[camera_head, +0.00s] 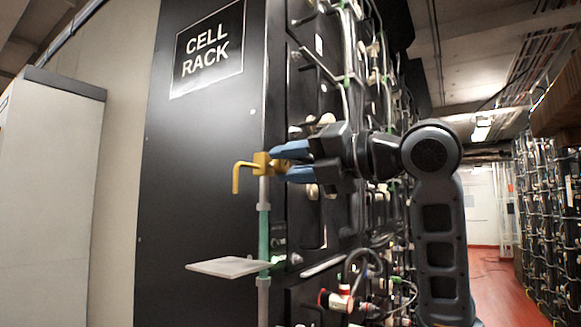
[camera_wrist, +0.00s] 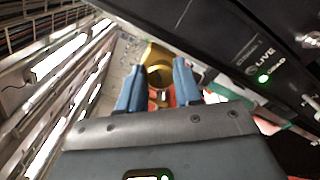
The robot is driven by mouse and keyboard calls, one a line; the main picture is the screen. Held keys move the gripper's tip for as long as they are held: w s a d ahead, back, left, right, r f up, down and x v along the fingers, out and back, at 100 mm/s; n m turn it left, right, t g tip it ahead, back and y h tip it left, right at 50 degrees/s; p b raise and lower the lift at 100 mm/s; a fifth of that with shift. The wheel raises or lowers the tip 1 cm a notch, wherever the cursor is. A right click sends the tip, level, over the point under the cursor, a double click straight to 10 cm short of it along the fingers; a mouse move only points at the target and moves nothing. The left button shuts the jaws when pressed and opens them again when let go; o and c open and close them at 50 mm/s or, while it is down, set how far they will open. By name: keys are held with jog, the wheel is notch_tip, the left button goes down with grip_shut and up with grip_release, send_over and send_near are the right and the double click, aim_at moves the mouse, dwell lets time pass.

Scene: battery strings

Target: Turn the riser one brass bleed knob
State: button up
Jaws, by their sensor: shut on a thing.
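The brass bleed knob (camera_head: 278,166) sits on the right side of a yellow brass valve body (camera_head: 261,164) at the top of a thin riser pipe (camera_head: 264,233), in front of the cell rack. A bent spout hangs from the valve's left side. My gripper (camera_head: 284,163) reaches in from the right with its blue fingers at the knob, shut on it. The fingers hide most of the knob. In the wrist view the brass fitting (camera_wrist: 158,56) shows between and beyond the two blue fingers.
A small pale shelf (camera_head: 228,267) juts out below the valve. The black cell rack (camera_head: 202,150) stands close behind, with cables and fittings along its right face. A grey cabinet (camera_head: 48,190) is at left. A red-floored aisle (camera_head: 490,280) runs at right.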

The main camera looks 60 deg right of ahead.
jog(key=m, duration=0.4)
jog(key=shift+m, duration=0.3)
jog(key=m, duration=0.3)
jog(key=shift+m+p, duration=0.3)
jog(key=shift+p, duration=0.1)
jog(key=m+p, duration=0.1)
jog(key=m, duration=0.2)
jog(key=shift+m, duration=0.3)
jog(key=m+p, duration=0.2)
jog(key=m, duration=0.1)
jog(key=shift+m, duration=0.3)
jog(key=m+p, duration=0.4)
jog(key=m, duration=0.2)
jog(key=shift+f, duration=0.15)
jog(key=m+p, duration=0.1)
jog(key=m, duration=0.2)
jog(key=shift+f+m, duration=0.1)
jog(key=shift+m, duration=1.5)
